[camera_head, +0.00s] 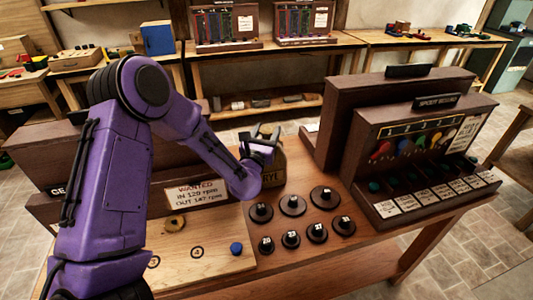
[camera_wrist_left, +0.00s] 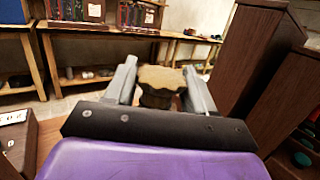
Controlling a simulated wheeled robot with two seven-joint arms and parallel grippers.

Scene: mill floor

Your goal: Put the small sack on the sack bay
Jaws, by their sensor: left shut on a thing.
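The small sack (camera_head: 274,172) is brown with dark lettering, partly hidden behind my left gripper in the head view. My left gripper (camera_head: 262,141) is shut on its upper part. In the left wrist view the tan, gathered top of the sack (camera_wrist_left: 160,80) sits between the two grey fingers of the left gripper (camera_wrist_left: 160,88). The sack looks upright, at the far side of the wooden table (camera_head: 310,255). I cannot tell whether its base touches the table. I cannot make out a sack bay by any label. My right gripper is not in view.
A dark wooden cabinet (camera_head: 415,150) with coloured pieces and labels fills the table's right. Benches line the back wall.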

